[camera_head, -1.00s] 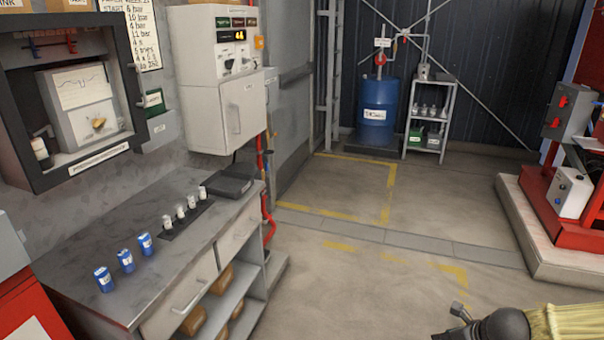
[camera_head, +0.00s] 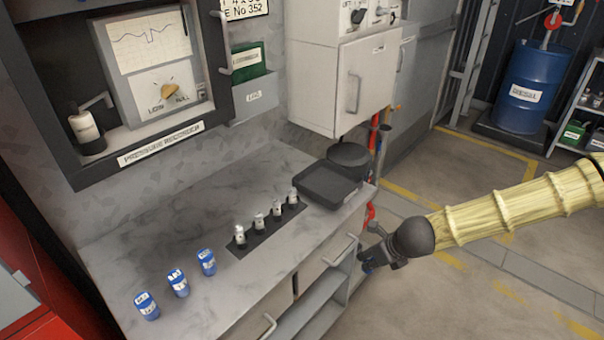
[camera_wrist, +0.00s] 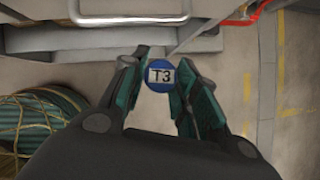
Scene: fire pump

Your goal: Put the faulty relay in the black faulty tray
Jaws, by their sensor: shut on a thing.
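My gripper (camera_head: 372,264) is off the counter's front edge, near its right end. In the wrist view my gripper (camera_wrist: 160,80) is shut on a round blue relay (camera_wrist: 160,75) labelled T3, which sits between the fingertips. The black tray (camera_head: 312,198) is at the right end of the counter, up and left of my gripper in the head view. Its inside looks empty. Three blue cylinders with white labels, one of them the middle one (camera_head: 178,283), stand at the counter's front left.
The counter (camera_head: 150,225) is grey, with drawer handles along its front. Several small white-grey parts stand in a black strip (camera_head: 241,250) left of the tray. A round black thing (camera_head: 348,154) is behind the tray. A wall cabinet (camera_head: 345,90) hangs above, beside a red pipe (camera_head: 375,145).

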